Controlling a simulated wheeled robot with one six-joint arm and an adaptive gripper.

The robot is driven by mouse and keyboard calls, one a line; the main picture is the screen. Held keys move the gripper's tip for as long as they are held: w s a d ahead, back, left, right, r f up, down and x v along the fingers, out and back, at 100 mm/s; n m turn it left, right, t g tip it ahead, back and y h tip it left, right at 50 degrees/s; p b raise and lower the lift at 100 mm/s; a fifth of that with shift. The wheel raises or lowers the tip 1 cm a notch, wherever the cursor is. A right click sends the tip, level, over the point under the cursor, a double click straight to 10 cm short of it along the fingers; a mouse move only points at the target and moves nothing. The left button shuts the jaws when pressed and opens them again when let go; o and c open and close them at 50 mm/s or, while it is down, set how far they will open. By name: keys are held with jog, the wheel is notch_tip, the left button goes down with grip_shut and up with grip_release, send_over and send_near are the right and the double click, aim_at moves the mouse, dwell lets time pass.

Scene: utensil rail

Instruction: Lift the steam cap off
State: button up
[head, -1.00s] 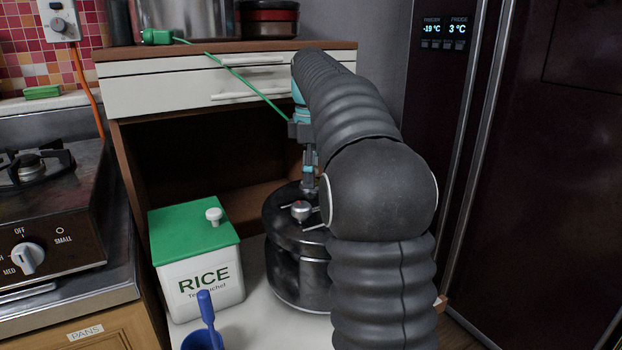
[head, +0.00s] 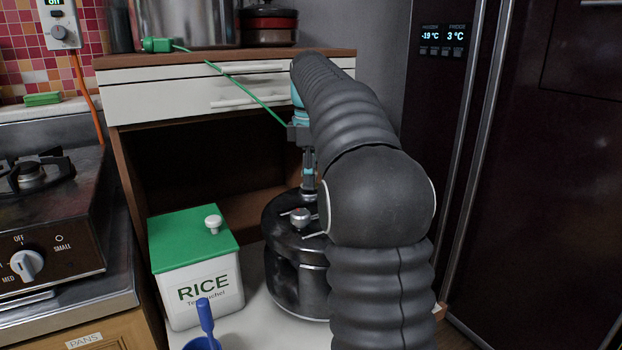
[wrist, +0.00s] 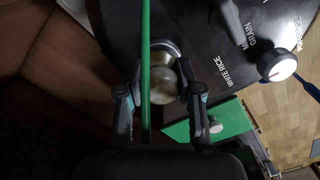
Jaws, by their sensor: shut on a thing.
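The steam cap (wrist: 164,82) shows in the wrist view as a pale, rounded piece at the edge of the black rice cooker lid (wrist: 210,45). My gripper (wrist: 160,78) is shut on it, one finger on each side. I cannot tell whether the cap still sits in the lid. In the head view my gripper (head: 308,185) points down over the back of the cooker (head: 292,285), and the cap cannot be made out there. The cooker's lid looks slightly raised or tilted from its body. My arm hides the cooker's right side.
A green cord (head: 245,85) runs from a plug to my gripper area and crosses the wrist view. A silver knob (head: 300,216) stands on the lid. The fridge (head: 540,180) is right.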

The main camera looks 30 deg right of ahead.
jog(key=r, duration=0.3)
jog(key=shift+s+d+r+p, duration=0.15)
jog(key=shift+s+r+p, duration=0.2)
jog(key=shift+p, duration=0.05)
jog(key=s+d+r+p, duration=0.1)
jog(key=s+d+r, duration=0.2)
jog(key=s+r, duration=0.3)
jog(key=s, duration=0.4)
jog(key=shift+s+r, duration=0.2)
jog(key=shift+s, duration=0.1)
